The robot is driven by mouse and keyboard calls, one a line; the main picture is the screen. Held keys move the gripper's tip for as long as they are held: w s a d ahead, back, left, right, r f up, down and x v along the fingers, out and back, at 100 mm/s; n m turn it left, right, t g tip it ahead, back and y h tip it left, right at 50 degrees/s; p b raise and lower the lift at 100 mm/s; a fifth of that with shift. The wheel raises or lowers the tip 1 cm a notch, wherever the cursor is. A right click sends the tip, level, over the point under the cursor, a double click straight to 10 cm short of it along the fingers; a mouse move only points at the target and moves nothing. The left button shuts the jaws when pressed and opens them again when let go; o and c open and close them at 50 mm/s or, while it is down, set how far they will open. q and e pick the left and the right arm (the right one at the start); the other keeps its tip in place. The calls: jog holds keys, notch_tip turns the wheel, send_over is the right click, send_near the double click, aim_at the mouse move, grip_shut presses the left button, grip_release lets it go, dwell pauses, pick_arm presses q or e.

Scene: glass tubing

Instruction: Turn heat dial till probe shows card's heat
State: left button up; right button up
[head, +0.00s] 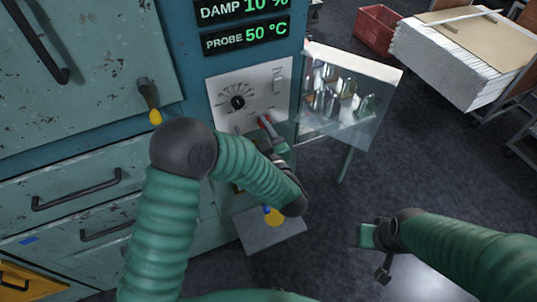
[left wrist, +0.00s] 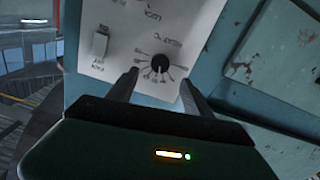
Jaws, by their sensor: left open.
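The probe display (head: 245,38) reads 50 °C. The heat dial (head: 238,102) is a black round knob on a white panel (head: 225,85) with marks fanning around it. It also shows in the left wrist view (left wrist: 160,68), where the panel appears upside down. My left gripper (head: 254,125) is below and right of the dial in the head view. In the left wrist view its two fingers are apart, with the dial seen between their tips; contact is not visible. My right gripper (head: 372,238) hangs over the floor, away from the panel. I cannot make out a card giving a heat.
A damp display (head: 240,8) reads 10 %. A switch (head: 278,78) is right of the dial. A clear-fronted box of glassware (head: 345,95) juts out beside the panel. Drawers with handles (head: 77,190) lie left.

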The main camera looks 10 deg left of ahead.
pick_arm(q)
jog(key=v, duration=1)
jog(key=shift+b, duration=0.3)
pick_arm(e)
jog(key=shift+s+f, duration=0.1)
jog(key=shift+f, duration=0.2)
pick_arm(q)
jog(key=shift+s+d, duration=0.15)
jog(key=shift+d, duration=0.05)
jog(key=shift+a, duration=0.2)
pick_arm(e)
jog(key=shift+a, duration=0.15)
